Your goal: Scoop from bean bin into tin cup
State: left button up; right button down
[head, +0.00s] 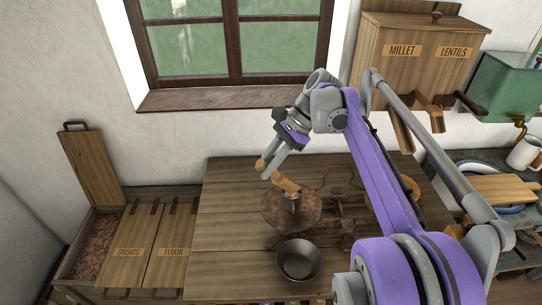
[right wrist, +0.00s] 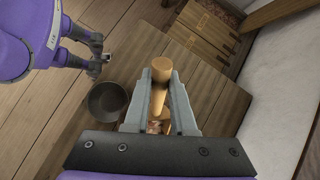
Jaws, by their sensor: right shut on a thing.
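My right gripper (head: 268,167) is shut on a light wooden handle (head: 286,183), which I take as the scoop's. In the right wrist view the handle (right wrist: 160,75) lies between the two fingers. A small grey metal shape (head: 291,201) is just below the handle's end, over a round brown plate (head: 291,212); I cannot tell whether it is the tin cup or the scoop's bowl. An open bin (head: 95,245) with reddish-brown contents stands at the lower left, its label not visible. My left gripper (right wrist: 95,62) shows small in the right wrist view, its jaws unclear.
A dark bowl (head: 299,260) sits at the table's front. Closed lids marked groats (head: 127,250) and flour (head: 173,250) lie beside the open bin, whose lid (head: 88,167) stands raised. The table's left part (head: 225,220) is clear. A millet and lentils box (head: 415,50) hangs on the wall.

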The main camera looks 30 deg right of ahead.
pick_arm(q)
jog(key=shift+s+f+b, duration=0.2)
jog(key=shift+f+b, duration=0.35)
jog(key=shift+f, duration=0.2)
jog(key=shift+s+f+b, duration=0.25)
jog(key=shift+f+b, duration=0.3)
jog(key=shift+f, duration=0.2)
jog(key=shift+s+f+b, duration=0.2)
jog(key=shift+f+b, duration=0.35)
jog(key=shift+f, duration=0.2)
pick_arm(e)
jog(key=a+f+h, duration=0.6)
jog(key=f+h, duration=0.3)
jog(key=f, duration=0.1)
jog(key=shift+a+n+t, duration=0.25)
jog(key=shift+n+t, duration=0.05)
jog(key=shift+n, duration=0.1)
jog(key=shift+s, duration=0.1)
pick_arm(q)
jog(key=shift+r, duration=0.15)
pick_arm(e)
jog(key=shift+r, duration=0.15)
